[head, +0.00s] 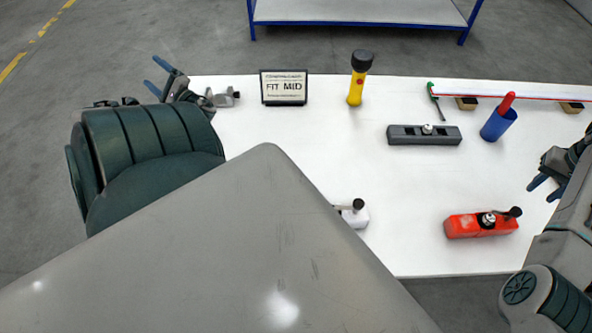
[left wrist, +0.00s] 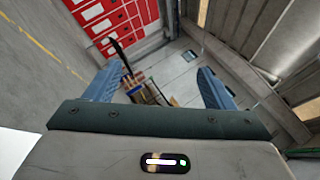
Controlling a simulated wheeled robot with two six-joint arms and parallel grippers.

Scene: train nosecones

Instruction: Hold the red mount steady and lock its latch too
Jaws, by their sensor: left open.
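The red mount (head: 463,227) lies near the front right of the white table in the head view. A dark latch lever with a black knob (head: 515,212) sits on top at its right end; whether it is locked cannot be told. My left gripper (head: 157,76) is open and empty beyond the table's back left corner, far from the red mount. In the left wrist view its blue fingers (left wrist: 158,88) are spread with nothing between them. My right gripper (head: 541,193) is at the table's right edge, above and right of the red mount, fingers apart and empty.
A sign reading FIT MID (head: 284,87), a yellow flashlight (head: 356,90), a grey mount (head: 405,135) and a blue cup (head: 497,125) stand along the back. A white mount (head: 356,218) is partly hidden by my grey arm link. The table's middle is clear.

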